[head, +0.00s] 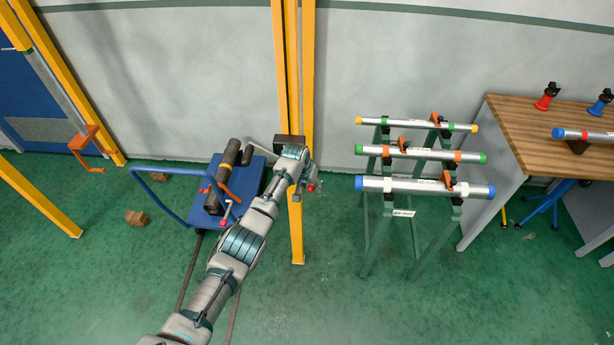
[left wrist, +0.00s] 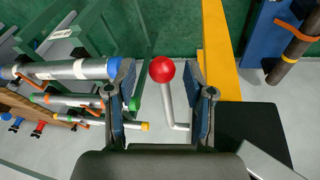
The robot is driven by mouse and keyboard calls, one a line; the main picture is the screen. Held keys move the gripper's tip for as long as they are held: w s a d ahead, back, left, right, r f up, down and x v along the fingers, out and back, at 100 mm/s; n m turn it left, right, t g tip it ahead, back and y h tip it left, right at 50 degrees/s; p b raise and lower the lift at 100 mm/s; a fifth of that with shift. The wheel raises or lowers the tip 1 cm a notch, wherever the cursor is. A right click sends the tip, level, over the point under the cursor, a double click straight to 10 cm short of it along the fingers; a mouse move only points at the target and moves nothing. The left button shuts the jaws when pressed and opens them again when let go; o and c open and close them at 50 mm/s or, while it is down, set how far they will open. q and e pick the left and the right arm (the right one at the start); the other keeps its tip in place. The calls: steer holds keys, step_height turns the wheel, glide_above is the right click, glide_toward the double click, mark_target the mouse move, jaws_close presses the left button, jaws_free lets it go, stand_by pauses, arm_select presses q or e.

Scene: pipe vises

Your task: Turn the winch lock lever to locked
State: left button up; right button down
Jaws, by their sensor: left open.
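The lever, a grey bent rod with a red ball knob (left wrist: 161,69), shows in the left wrist view between my left gripper's fingers. Its red knob (head: 311,187) also shows in the head view beside the yellow post. My left gripper (left wrist: 160,88) is open, with one blue-padded finger on each side of the lever and gaps showing at both sides. In the head view my left gripper (head: 306,178) is at the post, and the arm hides part of it. A dark box (head: 289,144), perhaps the winch housing, sits behind the wrist. My right gripper is not in view.
Yellow posts (head: 297,230) stand close to my left gripper. A blue cart (head: 240,180) with dark pipes stands to the left. A green rack (head: 413,225) with silver pipes and a wooden bench (head: 530,140) are at the right. Green floor between post and rack is clear.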

arm_select(q)
steer(key=v, duration=1)
